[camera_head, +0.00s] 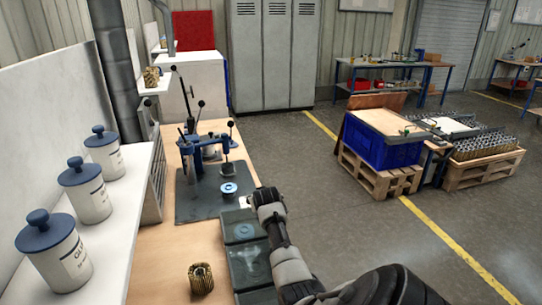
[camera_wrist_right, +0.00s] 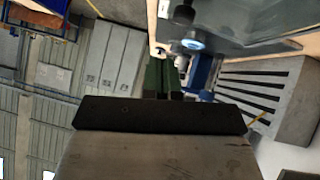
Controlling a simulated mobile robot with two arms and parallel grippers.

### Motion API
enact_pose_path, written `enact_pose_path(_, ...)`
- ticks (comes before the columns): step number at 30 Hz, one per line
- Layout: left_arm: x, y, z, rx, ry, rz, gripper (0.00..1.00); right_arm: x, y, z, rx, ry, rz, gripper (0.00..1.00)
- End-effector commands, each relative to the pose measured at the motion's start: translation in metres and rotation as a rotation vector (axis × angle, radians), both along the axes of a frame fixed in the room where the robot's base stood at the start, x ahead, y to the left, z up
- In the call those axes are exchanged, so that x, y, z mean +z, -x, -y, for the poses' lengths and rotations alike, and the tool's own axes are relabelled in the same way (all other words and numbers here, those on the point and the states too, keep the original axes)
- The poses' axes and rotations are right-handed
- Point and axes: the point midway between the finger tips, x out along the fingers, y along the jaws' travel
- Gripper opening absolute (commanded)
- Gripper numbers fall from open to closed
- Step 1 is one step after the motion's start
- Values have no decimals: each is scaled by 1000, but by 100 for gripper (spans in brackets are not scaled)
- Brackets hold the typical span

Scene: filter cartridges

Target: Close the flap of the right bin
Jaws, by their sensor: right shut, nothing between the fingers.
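No bin with a clearly readable flap shows. A blue crate (camera_head: 378,150) stands on a wooden pallet at the right in the head view. A pale panel (camera_head: 388,122) covers its top, and a brown board (camera_head: 378,101) stands behind it; I cannot tell whether either is a flap. Dark flat trays or boxes (camera_head: 246,262) lie along the front edge of the workbench, beside my right arm. My right arm reaches over them, its end (camera_head: 268,200) near the bench edge. In the right wrist view my right gripper (camera_wrist_right: 160,115) is shut and empty. My left gripper is out of view.
The workbench (camera_head: 180,265) holds a blue press fixture (camera_head: 205,150) on a dark mat and a pleated filter cartridge (camera_head: 201,279). White jars with blue lids (camera_head: 86,190) stand on the shelf at left. Grey lockers (camera_head: 275,55) stand behind. Floor between bench and pallets is clear.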

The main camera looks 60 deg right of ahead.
Motion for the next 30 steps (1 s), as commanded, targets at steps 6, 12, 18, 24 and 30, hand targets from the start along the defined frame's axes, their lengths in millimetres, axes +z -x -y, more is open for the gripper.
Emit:
enact_pose_path(6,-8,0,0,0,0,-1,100,16,22,-18,0,0,-1,0)
enact_pose_path(12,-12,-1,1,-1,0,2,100,37,40,-32,0,0,-1,0)
enact_pose_path(18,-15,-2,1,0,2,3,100,51,52,-41,1,-1,-1,0)
enact_pose_path(24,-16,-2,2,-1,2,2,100,55,55,-44,1,-2,-3,0)
enact_pose_path(30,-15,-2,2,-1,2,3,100,55,55,-44,1,-2,-3,0)
